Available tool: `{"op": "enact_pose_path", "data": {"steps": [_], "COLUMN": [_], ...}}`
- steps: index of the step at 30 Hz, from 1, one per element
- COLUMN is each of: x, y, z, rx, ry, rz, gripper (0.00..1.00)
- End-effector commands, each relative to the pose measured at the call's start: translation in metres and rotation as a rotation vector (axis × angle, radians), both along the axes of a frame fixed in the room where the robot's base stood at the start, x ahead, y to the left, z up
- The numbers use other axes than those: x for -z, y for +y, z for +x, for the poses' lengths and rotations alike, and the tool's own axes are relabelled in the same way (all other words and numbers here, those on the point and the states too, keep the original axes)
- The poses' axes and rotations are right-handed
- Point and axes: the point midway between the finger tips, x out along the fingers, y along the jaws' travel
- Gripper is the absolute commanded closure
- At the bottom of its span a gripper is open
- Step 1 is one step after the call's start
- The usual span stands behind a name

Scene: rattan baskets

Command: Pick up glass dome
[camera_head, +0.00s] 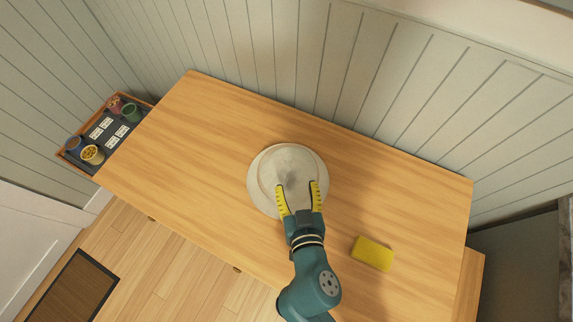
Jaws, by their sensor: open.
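A pale, round glass dome (287,162) sits on a light round base or plate (255,190) near the middle of the wooden table. It looks whitish and cloudy, with a darker smudge at its centre. My gripper (298,184) is open, with its two yellow fingers over the near part of the dome. One finger is toward the left and the other toward the right. From this view I cannot tell whether the fingers touch the dome or hover above it. The fingers hide part of the dome's near side.
A yellow sponge-like block (372,253) lies on the table (190,150) right of my arm. A tray (75,160) with small pots and cards stands beyond the table's left end. A panelled wall (300,60) runs behind. The table's left part is clear.

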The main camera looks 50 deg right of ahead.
Motion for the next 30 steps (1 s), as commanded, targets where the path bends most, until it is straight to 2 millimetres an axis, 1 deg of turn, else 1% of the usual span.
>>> {"op": "enact_pose_path", "data": {"steps": [1,3,6,11,18,21,27,29,30], "x": [0.002,0.008,0.015,0.021,0.035,0.038,0.038,0.038,0.038], "y": [-0.009,-0.019,-0.029,-0.038,-0.059,-0.064,-0.064,-0.064,-0.064], "z": [0.009,0.021,0.034,0.046,0.077,0.082,0.082,0.082,0.082], "rx": [0.006,0.005,0.002,0.001,0.001,0.0,-0.001,-0.001,-0.001], "ry": [-0.003,-0.002,-0.001,-0.001,-0.001,-0.001,-0.001,0.0,0.0], "rz": [-0.001,0.0,0.0,0.0,0.0,-0.001,0.0,0.0,0.0], "gripper": [0.36,0.36,0.36,0.36,0.36,0.36,0.36,0.47,0.55]}}
